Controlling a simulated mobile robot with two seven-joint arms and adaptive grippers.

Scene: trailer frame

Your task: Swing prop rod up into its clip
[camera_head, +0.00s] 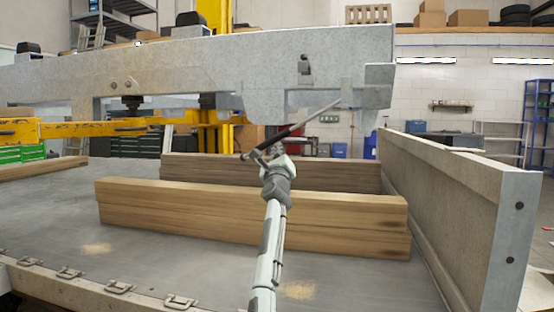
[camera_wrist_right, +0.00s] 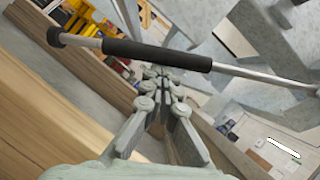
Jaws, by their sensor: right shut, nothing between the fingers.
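The prop rod (camera_head: 322,111) is a thin metal rod with a black sleeve (camera_head: 280,137). It slants from the underside of the grey frame beam (camera_head: 200,62) down to the left, its lower end free. In the right wrist view the black sleeve (camera_wrist_right: 157,54) crosses just beyond my fingertips. My right gripper (camera_head: 266,155) is shut and empty, close below the sleeve; I cannot tell whether it touches. Its fingers also show in the wrist view (camera_wrist_right: 160,74). A small dark fitting (camera_head: 304,65) sits on the beam's face; I cannot tell if it is the clip. My left gripper is out of view.
Stacked timber beams (camera_head: 250,214) lie on the grey trailer bed (camera_head: 150,262) below my right gripper. A side wall (camera_head: 455,200) closes the bed on the right. Yellow lift arms (camera_head: 90,130) stand behind at left. The air above the timber is mostly clear.

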